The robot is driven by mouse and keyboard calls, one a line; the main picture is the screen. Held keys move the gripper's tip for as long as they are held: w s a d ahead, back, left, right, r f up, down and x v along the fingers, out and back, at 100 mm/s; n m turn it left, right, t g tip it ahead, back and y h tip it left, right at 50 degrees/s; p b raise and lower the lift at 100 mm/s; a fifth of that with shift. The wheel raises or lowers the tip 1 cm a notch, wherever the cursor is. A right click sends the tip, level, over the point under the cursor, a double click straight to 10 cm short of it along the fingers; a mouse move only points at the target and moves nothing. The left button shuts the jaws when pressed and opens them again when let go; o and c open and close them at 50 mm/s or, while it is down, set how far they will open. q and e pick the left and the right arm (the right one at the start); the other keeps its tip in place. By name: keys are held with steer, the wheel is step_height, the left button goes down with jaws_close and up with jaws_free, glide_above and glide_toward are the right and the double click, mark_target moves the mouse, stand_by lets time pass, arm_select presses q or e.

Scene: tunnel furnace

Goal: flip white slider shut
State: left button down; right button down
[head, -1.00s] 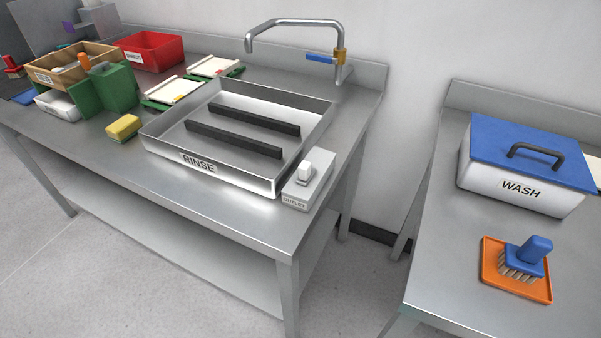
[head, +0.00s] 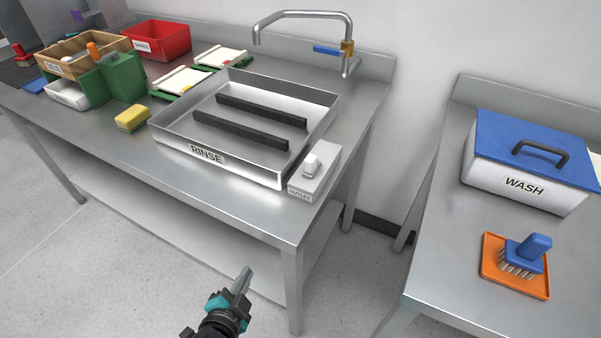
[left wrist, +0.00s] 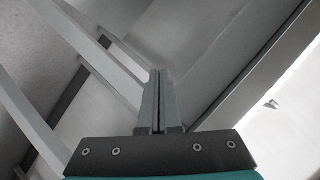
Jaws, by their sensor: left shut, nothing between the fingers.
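The white slider (head: 311,165) sits on top of a grey block labelled OUTLET (head: 318,176), at the right end of the RINSE tray. It is a small pale knob on the block's top face. My left gripper (head: 243,279) is in front of the table, below and to the left of the block and well apart from it. Its fingers are shut with nothing between them. In the left wrist view the shut fingers (left wrist: 160,88) point at table legs and a metal edge, and the slider does not show. My right gripper is not in view.
The RINSE tray (head: 168,140) with two dark bars stands left of the block. The tap (head: 300,14) arches behind it. A yellow sponge (head: 132,118) lies to the left. Another table at the right holds a WASH tub (head: 489,172) and a brush (head: 525,252) on an orange tray.

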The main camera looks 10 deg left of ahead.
mark_target(308, 166)
arm_select(q)
step_height(308, 166, up, 15)
steer(key=w+m+t, duration=0.3)
steer(key=t, duration=0.1)
steer(key=s+d+r+m+h, duration=0.2)
steer(key=d+r+m+h, duration=0.2)
steer(key=m, duration=0.4)
steer(key=shift+s+d+t+h+p, duration=0.15)
steer(key=shift+d+t+h+p, duration=0.2)
steer(key=shift+d+h, duration=0.45)
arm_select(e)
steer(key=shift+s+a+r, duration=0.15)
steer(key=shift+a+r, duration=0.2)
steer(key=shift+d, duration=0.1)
